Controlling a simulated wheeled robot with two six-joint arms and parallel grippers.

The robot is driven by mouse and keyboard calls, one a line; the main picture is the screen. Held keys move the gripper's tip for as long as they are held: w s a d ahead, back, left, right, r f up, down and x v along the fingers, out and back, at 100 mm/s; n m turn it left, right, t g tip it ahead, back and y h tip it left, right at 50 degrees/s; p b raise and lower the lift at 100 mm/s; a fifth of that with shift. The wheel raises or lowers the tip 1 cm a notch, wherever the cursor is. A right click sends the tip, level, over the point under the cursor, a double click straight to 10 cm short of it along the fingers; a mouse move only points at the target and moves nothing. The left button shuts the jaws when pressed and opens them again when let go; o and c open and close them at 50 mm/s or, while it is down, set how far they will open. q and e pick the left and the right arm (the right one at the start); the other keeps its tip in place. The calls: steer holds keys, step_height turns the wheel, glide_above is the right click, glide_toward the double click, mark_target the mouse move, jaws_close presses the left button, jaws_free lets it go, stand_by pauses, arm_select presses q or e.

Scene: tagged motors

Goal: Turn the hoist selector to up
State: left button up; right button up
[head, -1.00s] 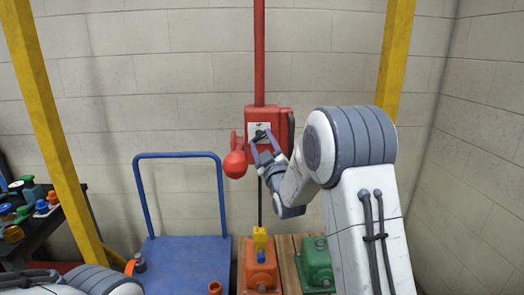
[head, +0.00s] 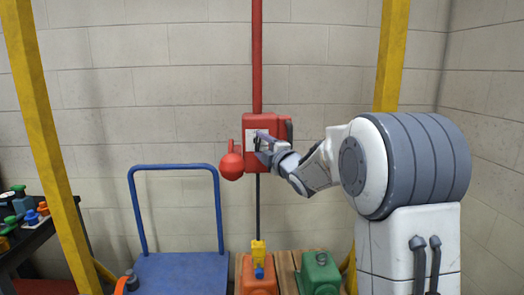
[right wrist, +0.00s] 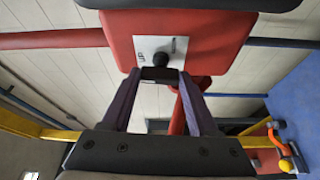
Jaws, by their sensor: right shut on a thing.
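The red hoist control box (head: 280,125) hangs on the red post in the middle of the head view. Its white selector plate (head: 250,136) faces me, and the plate also shows in the right wrist view (right wrist: 145,44). The black selector (right wrist: 160,60) stands out from the plate. My right gripper (head: 262,143) is at the plate, coming from the right. In the right wrist view its fingertips (right wrist: 159,76) are shut on the selector's dark handle. The gripper hides part of the selector in the head view, and I cannot read which mark it points to.
A red ball-shaped part (head: 231,166) hangs at the box's left. Below stand a blue cart (head: 178,272), an orange motor (head: 259,277) and a green motor (head: 318,273). Yellow posts (head: 48,130) flank the area. A dark bench (head: 35,240) with small parts is at left.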

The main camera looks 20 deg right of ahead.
steer(key=shift+n, duration=0.5)
steer(key=o, duration=1.1)
steer(key=s+d+b, duration=0.1)
steer(key=s, duration=0.9)
steer(key=shift+s, duration=0.2)
